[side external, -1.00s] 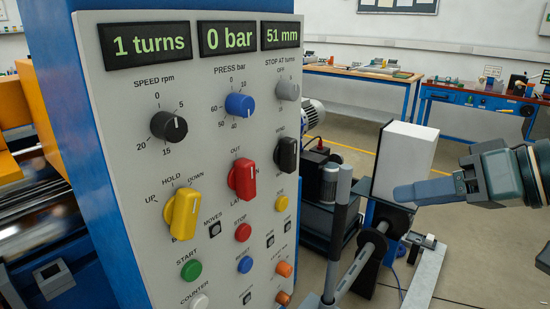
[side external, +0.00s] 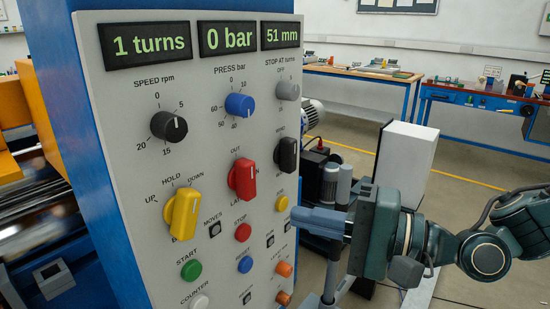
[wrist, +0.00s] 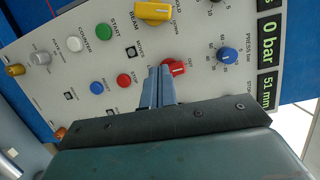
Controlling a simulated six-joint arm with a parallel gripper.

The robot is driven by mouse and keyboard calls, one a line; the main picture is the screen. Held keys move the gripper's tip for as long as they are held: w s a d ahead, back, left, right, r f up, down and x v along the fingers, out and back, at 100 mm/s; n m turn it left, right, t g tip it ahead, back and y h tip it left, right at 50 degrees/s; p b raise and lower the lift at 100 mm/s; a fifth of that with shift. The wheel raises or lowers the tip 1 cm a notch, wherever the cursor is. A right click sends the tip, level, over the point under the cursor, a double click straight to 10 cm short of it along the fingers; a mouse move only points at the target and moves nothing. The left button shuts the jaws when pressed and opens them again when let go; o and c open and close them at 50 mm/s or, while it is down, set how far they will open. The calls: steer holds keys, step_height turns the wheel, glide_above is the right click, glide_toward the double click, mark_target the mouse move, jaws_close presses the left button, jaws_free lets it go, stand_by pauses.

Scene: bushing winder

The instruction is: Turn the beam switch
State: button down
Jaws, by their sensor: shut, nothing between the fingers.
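The beam switch is the yellow knob (side external: 183,214) on the left of the grey panel, with UP, HOLD and DOWN marked around its top. It stands roughly upright, leaning slightly right at the top. It also shows at the top of the wrist view (wrist: 155,12). My gripper (side external: 299,218) is in front of the panel's right side, to the right of the yellow knob and apart from it. Its blue fingers are shut and empty. In the wrist view the fingertips (wrist: 158,72) appear beside the red knob (wrist: 173,67); contact cannot be told.
The panel (side external: 130,120) also carries a black speed knob (side external: 168,126), a blue press knob (side external: 239,104), a black knob (side external: 287,154) and several push buttons, including a green one (side external: 191,270). The displays read 1 turns, 0 bar and 51 mm. Open floor lies to the right.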

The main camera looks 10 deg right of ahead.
mark_target(185, 214)
steer(key=m, duration=0.2)
steer(key=w+f+m+t, duration=0.1)
steer(key=shift+a+f+m+y, duration=0.3)
steer(key=shift+a+m+y, duration=0.1)
steer(key=shift+w+a, duration=0.1)
steer(key=shift+a, duration=0.05)
steer(key=x, duration=1)
steer(key=shift+s+a+r, duration=0.4)
steer(key=shift+s+a, duration=0.2)
steer(key=shift+s, duration=0.1)
steer(key=shift+s+a+r, duration=0.4)
steer(key=shift+s+a, duration=0.15)
steer(key=shift+s, duration=0.1)
